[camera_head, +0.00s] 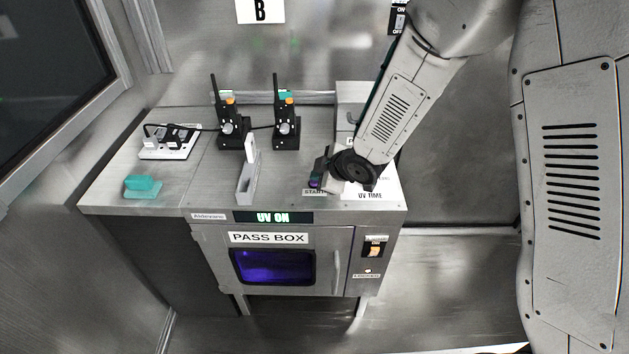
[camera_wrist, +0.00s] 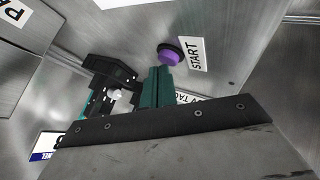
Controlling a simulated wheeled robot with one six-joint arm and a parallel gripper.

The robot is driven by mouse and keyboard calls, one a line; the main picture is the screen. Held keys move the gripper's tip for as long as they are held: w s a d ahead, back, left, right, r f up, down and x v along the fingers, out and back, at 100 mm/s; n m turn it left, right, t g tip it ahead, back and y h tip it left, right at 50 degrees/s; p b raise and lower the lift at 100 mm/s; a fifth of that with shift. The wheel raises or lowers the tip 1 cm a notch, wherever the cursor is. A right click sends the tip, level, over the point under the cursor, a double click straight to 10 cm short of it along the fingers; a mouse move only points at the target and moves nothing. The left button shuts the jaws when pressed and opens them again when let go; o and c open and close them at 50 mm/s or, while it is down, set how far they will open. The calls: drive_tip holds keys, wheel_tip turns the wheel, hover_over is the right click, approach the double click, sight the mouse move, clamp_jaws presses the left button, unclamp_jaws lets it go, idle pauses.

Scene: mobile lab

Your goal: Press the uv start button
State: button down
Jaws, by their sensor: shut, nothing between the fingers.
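The uv start button is a round purple button (camera_wrist: 170,52) beside a START label (camera_wrist: 195,54) in the wrist view. In the head view the START label (camera_head: 315,192) is at the front right of the pass box top, with the purple button (camera_head: 316,183) just behind it, partly covered. My gripper (camera_head: 321,167) points down right at the button. In the wrist view my gripper (camera_wrist: 157,78) is shut and empty, its teal fingertip close by the button. I cannot tell whether they touch. The display (camera_head: 272,217) reads UV ON, and the window (camera_head: 270,266) glows purple.
Two black radio-like devices (camera_head: 232,130) stand on the pass box top (camera_head: 205,180), near a grey upright holder (camera_head: 248,180). A teal block (camera_head: 143,186) and a white rack (camera_head: 165,152) are at the left. An orange switch (camera_head: 375,249) is on the front.

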drive_tip(key=shift+r, duration=0.5)
wheel_tip(320, 180, up, 5)
drive_tip(key=shift+r, duration=0.1)
idle(0.4)
drive_tip(key=shift+d, duration=0.1)
idle(0.6)
